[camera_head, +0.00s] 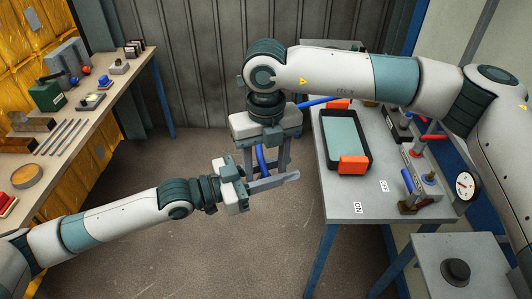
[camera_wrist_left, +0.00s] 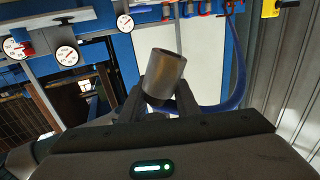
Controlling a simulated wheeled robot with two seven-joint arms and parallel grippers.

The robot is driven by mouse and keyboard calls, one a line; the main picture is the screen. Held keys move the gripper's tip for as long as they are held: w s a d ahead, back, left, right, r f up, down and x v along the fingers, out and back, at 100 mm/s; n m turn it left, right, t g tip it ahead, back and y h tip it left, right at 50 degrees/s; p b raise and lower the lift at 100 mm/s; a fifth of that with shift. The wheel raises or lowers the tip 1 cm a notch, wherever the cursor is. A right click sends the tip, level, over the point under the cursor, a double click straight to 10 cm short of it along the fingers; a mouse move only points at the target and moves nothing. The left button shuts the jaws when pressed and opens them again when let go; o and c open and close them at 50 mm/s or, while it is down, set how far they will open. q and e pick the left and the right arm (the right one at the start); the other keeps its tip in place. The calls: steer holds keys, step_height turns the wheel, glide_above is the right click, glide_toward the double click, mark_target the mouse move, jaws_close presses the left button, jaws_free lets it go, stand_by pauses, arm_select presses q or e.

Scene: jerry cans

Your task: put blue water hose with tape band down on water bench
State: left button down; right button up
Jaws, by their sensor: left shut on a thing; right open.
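My left gripper (camera_head: 282,180) is shut on the grey end piece (camera_wrist_left: 166,74) of the blue hose. The blue hose (camera_head: 262,158) shows above the left gripper and in front of the right one; a blue stretch (camera_head: 317,102) also shows behind my right arm. In the left wrist view the hose (camera_wrist_left: 222,105) curves up to the right. I cannot make out a tape band. My right gripper (camera_head: 268,158) points down, open, just above and behind the left. The water bench (camera_head: 340,207) is to the right of both grippers.
A small stand with a dark knob (camera_head: 456,271) is at front right. A wooden bench (camera_head: 105,103) with tools is at left. The front left bench corner is clear.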

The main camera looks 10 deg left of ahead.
steer(key=shift+f, duration=0.9)
steer(key=c, duration=1.2)
arm_select(q)
steer(key=c, duration=1.3)
jaws_free()
arm_select(e)
jaws_close()
arm_select(q)
steer(key=shift+a, duration=0.15)
steer(key=v, duration=1.1)
steer(key=shift+s+a, duration=0.2)
steer(key=shift+a, duration=0.1)
